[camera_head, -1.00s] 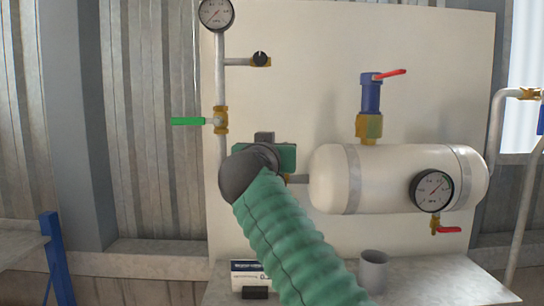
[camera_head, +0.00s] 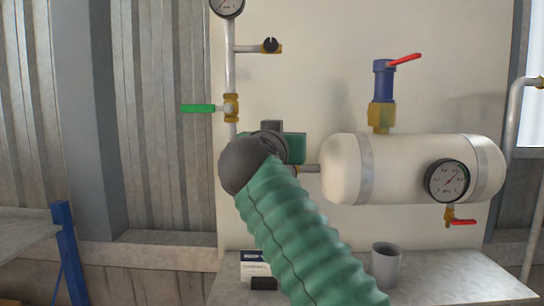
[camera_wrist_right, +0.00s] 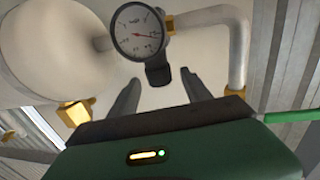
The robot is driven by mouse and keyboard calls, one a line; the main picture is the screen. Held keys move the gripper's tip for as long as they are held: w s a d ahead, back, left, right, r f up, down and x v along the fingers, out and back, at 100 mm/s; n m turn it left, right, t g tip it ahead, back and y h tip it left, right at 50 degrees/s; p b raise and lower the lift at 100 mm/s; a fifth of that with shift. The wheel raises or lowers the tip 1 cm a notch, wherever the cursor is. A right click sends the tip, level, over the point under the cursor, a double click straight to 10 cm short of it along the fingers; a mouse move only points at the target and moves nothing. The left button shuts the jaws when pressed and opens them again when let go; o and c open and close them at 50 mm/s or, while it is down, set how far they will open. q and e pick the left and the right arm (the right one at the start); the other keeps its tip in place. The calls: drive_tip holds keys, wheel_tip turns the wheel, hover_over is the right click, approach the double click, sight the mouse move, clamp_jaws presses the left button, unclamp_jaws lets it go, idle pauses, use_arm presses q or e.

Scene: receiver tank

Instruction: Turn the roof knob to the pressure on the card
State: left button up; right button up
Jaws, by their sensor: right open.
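My right arm, in a green ribbed sleeve, crosses the head view. Its green and black gripper (camera_head: 285,145) covers the pipe fitting left of the tank. In the right wrist view the right gripper (camera_wrist_right: 160,90) has its two dark fingers apart. A black knob (camera_wrist_right: 158,74) shows in the gap between them, near the fingertips; I cannot tell whether they touch it. Beside it is a round white dial gauge (camera_wrist_right: 138,31), its numbers too small to read. My left gripper is out of view.
A white tank (camera_head: 405,168) carries a blue valve with a red lever (camera_head: 404,60) and a front gauge (camera_head: 446,181). A green-handled valve (camera_head: 200,108) and a small black knob (camera_head: 270,45) sit on the pipe at left. A grey cup (camera_head: 386,264) stands on the bench.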

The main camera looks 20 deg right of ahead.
drive_tip(key=b+v, duration=0.4)
drive_tip(key=v, duration=0.9)
drive_tip(key=shift+a, duration=0.35)
drive_tip(key=shift+f, duration=0.1)
drive_tip(key=shift+d, duration=0.1)
